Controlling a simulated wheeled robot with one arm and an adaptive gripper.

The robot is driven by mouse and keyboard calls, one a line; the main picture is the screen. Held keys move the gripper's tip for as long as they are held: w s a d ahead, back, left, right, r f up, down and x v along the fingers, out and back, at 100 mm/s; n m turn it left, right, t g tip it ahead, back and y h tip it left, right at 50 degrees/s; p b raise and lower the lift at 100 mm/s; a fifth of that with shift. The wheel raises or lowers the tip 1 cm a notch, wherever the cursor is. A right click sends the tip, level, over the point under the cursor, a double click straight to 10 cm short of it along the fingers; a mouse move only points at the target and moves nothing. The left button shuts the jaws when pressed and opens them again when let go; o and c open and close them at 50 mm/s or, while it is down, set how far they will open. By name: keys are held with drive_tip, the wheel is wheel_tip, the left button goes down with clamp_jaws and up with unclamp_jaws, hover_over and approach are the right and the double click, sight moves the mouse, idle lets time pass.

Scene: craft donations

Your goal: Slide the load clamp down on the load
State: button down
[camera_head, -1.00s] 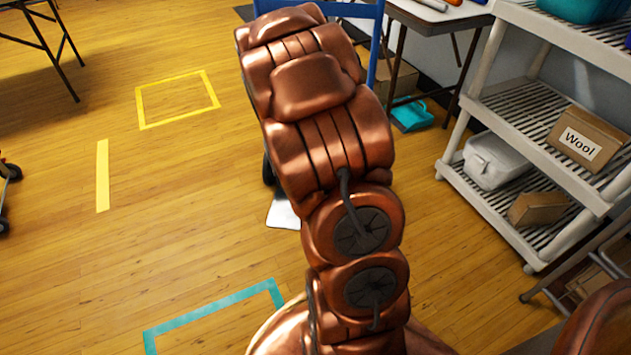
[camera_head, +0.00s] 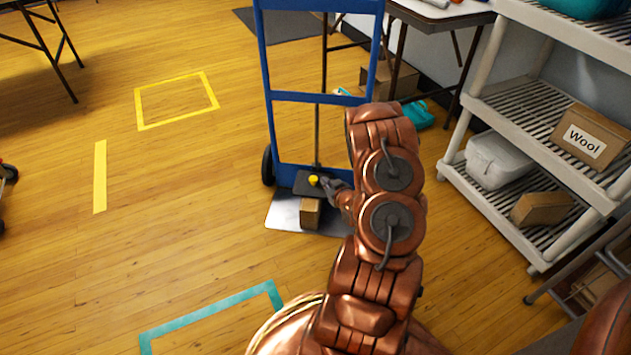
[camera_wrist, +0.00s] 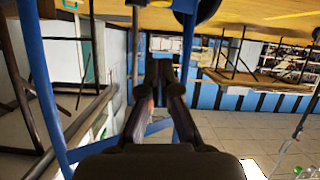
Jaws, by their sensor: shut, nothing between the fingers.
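A blue hand truck (camera_head: 318,98) stands upright in the middle of the head view. Its load clamp (camera_head: 303,186), a dark plate with a yellow knob (camera_head: 313,180), sits low on the upright rod (camera_head: 317,135). The load, a small brown box (camera_head: 311,213), stands on the metal toe plate (camera_head: 284,213) right under the clamp. I cannot tell whether clamp and box touch. My gripper (camera_head: 327,184) is beside the knob, at its right, fingers shut and empty. In the wrist view my gripper (camera_wrist: 160,68) shows shut between blue frame bars (camera_wrist: 45,80).
A pale shelf unit (camera_head: 480,105) with a "Wool" box (camera_head: 582,137) and a white bin (camera_head: 498,160) stands at right. A table (camera_head: 440,15) is behind.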

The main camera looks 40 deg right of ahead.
drive_tip(key=shift+s+f+m+t, duration=0.5)
drive_tip(key=shift+s+t, duration=0.05)
drive_tip(key=shift+t, duration=0.25)
drive_tip(key=b, duration=0.4)
hover_over(315, 189)
wheel_tip(315, 189, down, 2)
drive_tip(key=shift+s, duration=0.1)
wheel_tip(315, 189, down, 2)
drive_tip(key=shift+d+f+h+b, duration=0.15)
drive_tip(key=shift+h+b, duration=0.15)
drive_tip(key=shift+b, duration=0.15)
drive_tip(key=shift+f+b, duration=0.3)
drive_tip(key=shift+f, duration=0.5)
